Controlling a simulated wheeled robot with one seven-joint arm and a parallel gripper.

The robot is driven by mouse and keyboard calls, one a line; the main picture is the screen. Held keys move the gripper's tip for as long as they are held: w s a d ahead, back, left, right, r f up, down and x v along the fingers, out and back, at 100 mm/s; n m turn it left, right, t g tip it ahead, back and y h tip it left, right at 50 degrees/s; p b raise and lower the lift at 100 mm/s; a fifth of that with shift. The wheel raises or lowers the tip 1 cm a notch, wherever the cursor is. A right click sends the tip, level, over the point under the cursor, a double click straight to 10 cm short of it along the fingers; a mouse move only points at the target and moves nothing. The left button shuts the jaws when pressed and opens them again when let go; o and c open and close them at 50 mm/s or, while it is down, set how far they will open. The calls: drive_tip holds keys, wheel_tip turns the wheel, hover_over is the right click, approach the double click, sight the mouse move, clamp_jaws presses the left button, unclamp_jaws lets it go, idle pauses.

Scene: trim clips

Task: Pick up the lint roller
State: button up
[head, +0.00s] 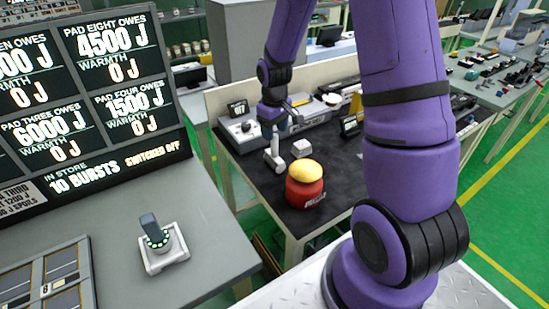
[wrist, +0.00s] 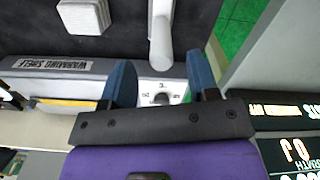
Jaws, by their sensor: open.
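A white, rounded, stick-like object (head: 274,150), which looks like the lint roller, is on the dark mat of the middle table. In the wrist view its pale cylinder (wrist: 161,38) lies just beyond the gap between my fingertips. My gripper (wrist: 160,80) is open, with its two blue fingers apart and nothing between them. In the head view my gripper (head: 273,112) hangs above and close to the white object; its fingers are hard to make out there. I cannot tell whether they touch it.
A white block (head: 301,147) and a red jar with a yellow top (head: 305,185) stand close by on the mat. A grey unit marked "warming shelf" (wrist: 60,66), with a dial, borders it. A screen panel (head: 90,90) and a grey bench (head: 205,225) are at the left.

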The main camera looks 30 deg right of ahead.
sight(274, 156)
wheel_tip(274, 156, down, 5)
drive_tip(key=shift+s, duration=0.1)
idle(0.3)
clamp_jaws()
